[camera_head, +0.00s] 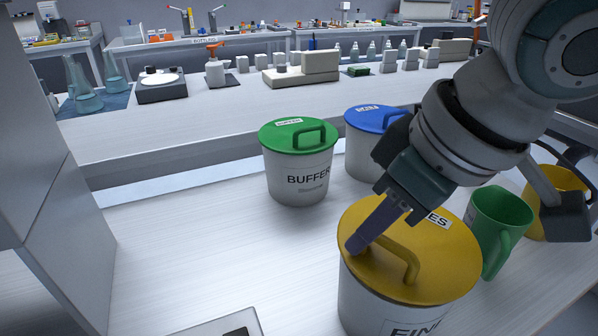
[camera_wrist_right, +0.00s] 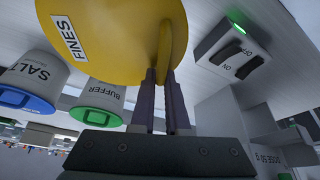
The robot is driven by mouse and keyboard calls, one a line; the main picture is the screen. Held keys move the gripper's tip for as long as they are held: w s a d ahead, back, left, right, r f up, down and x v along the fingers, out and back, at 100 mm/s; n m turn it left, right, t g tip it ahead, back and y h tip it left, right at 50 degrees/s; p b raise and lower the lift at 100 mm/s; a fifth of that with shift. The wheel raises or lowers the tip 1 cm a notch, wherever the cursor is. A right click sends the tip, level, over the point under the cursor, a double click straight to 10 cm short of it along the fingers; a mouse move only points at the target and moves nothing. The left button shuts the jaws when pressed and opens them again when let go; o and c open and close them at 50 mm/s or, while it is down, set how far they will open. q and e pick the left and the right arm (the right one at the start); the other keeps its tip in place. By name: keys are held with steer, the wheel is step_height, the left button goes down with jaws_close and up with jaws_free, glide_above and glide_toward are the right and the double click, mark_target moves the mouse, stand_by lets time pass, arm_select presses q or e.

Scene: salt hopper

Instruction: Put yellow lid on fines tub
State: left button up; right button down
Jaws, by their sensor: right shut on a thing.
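The yellow lid (camera_head: 440,250), marked FINES, is over the white fines tub (camera_head: 360,310) at the lower right in the head view. It covers the tub's opening; I cannot tell whether it is fully seated. My right gripper (camera_head: 357,243) is shut on the lid's upright handle (camera_head: 408,262). In the wrist view the lid (camera_wrist_right: 110,40) fills the top, with my right fingertips (camera_wrist_right: 163,75) at its handle; the tub is hidden there. My left gripper is in neither view.
A buffer tub with green lid (camera_head: 295,135) and a tub with blue lid (camera_head: 368,118) stand behind. A green mug (camera_head: 497,222) and a yellow mug (camera_head: 562,190) are close on the right. A switch box (camera_wrist_right: 233,52) is nearby.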

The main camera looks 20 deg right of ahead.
steer(key=shift+f, duration=0.3)
steer(key=shift+f+b, duration=0.3)
steer(key=shift+f, duration=0.25)
steer(key=c, duration=0.8)
jaws_free()
steer(key=shift+c, duration=0.2)
steer(key=p+v, duration=0.2)
steer(key=v, duration=0.6)
steer(key=shift+s+r, duration=0.1)
steer(key=shift+r, duration=0.3)
steer(key=shift+s+d+r, duration=0.15)
steer(key=shift+s+r, duration=0.1)
steer(key=shift+r, duration=0.25)
